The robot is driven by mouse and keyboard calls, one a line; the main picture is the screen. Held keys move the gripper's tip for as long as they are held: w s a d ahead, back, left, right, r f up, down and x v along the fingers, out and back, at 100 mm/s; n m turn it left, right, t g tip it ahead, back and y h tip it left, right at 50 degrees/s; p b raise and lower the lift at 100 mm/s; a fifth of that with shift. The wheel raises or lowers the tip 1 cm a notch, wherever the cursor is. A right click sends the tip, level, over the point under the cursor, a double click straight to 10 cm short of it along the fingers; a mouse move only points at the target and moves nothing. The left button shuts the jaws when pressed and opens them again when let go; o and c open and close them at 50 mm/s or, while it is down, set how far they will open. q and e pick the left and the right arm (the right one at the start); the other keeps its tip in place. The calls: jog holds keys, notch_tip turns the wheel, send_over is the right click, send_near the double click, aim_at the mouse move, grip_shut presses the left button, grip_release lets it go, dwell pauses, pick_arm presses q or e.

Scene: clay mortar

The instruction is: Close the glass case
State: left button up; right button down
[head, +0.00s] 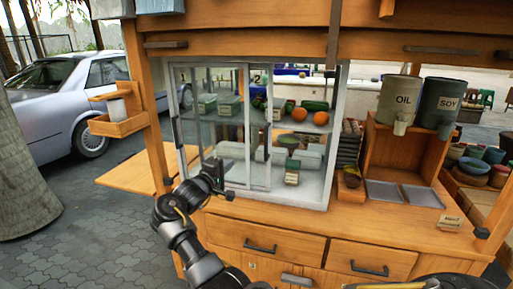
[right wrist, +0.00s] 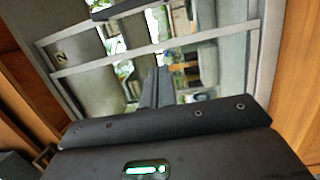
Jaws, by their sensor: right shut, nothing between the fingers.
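The glass case (head: 334,130) stands on the wooden counter, with a pale frame and sliding glass doors. A door pane marked 2 (head: 257,120) sits around the middle of the case, and glazing continues to its left. The right part of the front looks uncovered, with food inside in plain view. My right gripper (head: 218,178) is shut and empty, in front of the lower left part of the doors. In the right wrist view its fingers (right wrist: 156,88) point at the door frames, and the 2 label shows at upper left. Whether the fingers touch a door is unclear. My left gripper is not in view.
Oil and soy dispensers (head: 420,103) stand on a wooden stand to the right. Drawers (head: 262,238) lie below the counter edge. A wooden post (head: 152,120) and small shelf (head: 118,125) stand left of the case. The counter's front right is mostly clear.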

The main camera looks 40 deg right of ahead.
jog(key=d+r+g+p, duration=0.1)
jog(key=d+r+p, duration=0.1)
jog(key=d, duration=1)
jog(key=shift+s+r+p, duration=0.35)
jog(key=shift+r+p, duration=0.05)
jog(key=shift+p, duration=0.3)
